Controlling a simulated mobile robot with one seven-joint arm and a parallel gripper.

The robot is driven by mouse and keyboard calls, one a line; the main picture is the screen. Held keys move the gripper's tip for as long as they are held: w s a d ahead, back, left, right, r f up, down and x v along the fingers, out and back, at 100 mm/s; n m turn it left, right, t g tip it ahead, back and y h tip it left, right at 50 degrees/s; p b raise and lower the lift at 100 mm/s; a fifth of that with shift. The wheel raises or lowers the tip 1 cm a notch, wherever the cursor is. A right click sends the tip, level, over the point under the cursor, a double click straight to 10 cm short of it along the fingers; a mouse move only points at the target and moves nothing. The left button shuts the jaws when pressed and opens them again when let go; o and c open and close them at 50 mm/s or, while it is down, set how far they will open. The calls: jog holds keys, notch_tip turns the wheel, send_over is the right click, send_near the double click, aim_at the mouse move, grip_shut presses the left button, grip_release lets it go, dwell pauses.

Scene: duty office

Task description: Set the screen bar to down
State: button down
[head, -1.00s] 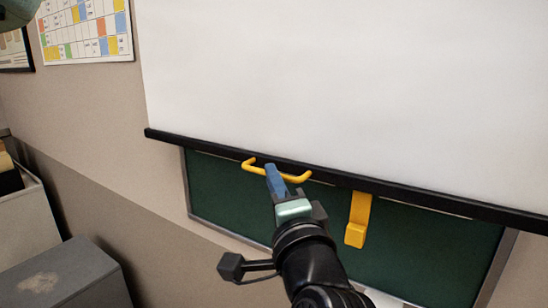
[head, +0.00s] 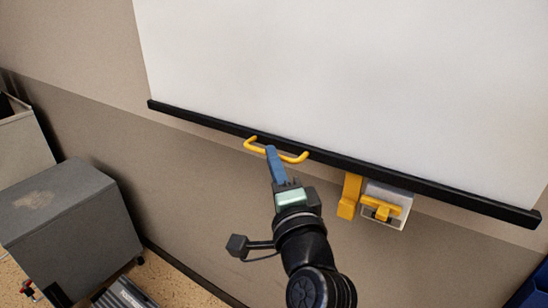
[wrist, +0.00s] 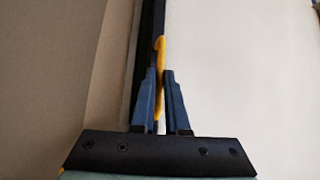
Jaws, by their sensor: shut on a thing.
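The screen bar (head: 400,180) is a long black bar along the bottom edge of the white projection screen (head: 340,80). A yellow handle (head: 295,158) is fixed to the bar. My gripper (head: 271,152) is shut on this handle near its middle. In the wrist view, the two blue fingers of my gripper (wrist: 161,90) stand on either side of the yellow handle (wrist: 160,60), and the black bar (wrist: 146,50) runs up beside it. The part of the handle between the fingertips is mostly hidden in the head view.
A yellow hook (head: 348,195) hangs under the bar, beside a pale wall plate with a yellow catch (head: 381,208). A grey cabinet (head: 70,215) stands at lower left. A blue object (head: 535,290) shows at lower right. The wall below the bar is mostly clear.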

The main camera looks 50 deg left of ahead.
jog(key=shift+f, duration=0.45)
jog(key=c, duration=0.9)
grip_release()
jog(key=shift+r, duration=0.15)
jog(key=v, duration=1.3)
jog(key=shift+a, duration=0.1)
